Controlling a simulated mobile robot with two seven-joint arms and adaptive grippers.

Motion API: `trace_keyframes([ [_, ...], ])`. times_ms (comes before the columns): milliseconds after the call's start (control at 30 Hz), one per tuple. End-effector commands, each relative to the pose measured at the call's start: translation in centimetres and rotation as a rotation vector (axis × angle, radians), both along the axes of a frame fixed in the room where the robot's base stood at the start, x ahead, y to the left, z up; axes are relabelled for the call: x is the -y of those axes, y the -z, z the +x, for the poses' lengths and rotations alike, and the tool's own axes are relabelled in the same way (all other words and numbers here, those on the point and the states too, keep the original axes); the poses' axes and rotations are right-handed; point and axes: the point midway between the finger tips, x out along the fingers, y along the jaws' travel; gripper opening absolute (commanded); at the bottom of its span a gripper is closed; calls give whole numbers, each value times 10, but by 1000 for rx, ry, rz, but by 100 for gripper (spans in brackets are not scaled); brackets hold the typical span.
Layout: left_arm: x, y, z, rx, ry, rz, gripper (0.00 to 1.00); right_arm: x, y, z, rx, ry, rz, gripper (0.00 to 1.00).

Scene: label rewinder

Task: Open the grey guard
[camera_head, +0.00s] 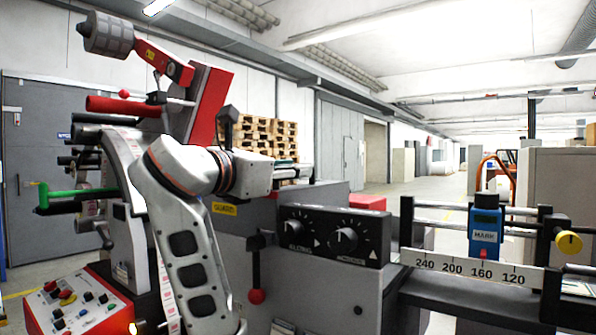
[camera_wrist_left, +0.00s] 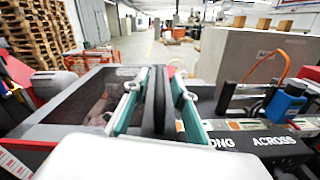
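The grey guard (camera_wrist_left: 85,104) shows in the left wrist view as a low grey frame around a dark see-through panel. It appears lowered, lying roughly flat over the machine. In the head view only a grey part near it shows behind my arm. My left gripper (camera_wrist_left: 157,78) has its two teal-padded fingers apart, with a dark upright bar (camera_wrist_left: 158,98) between them. I cannot tell whether the pads touch this bar. In the head view my left arm reaches up and right, and its fingers are mostly hidden near the machine top. My right gripper is not in view.
The label rewinder has a black knob panel (camera_head: 334,236), a red-ball lever (camera_head: 256,296) and a red-edged button box (camera_head: 79,308). A blue marker unit (camera_head: 486,228) sits on rails at right. Stacked pallets (camera_head: 262,136) stand behind. Open floor lies beyond the machine.

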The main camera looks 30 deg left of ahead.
Motion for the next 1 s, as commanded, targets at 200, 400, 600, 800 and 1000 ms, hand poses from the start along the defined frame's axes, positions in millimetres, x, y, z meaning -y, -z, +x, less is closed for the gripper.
trace_keyframes([
  [200, 3, 0, 17, 1, 0, 0, 26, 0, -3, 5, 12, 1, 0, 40],
  [400, 3, -1, 18, 2, -1, 1, 26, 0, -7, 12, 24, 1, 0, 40],
  [600, 3, -1, 18, 2, -1, 1, 0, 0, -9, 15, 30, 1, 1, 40],
  [800, 3, -1, 18, 1, -1, 0, 0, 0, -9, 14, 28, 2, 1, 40],
  [1000, 2, -10, 17, -1, 0, -33, 0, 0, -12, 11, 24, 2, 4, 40],
])
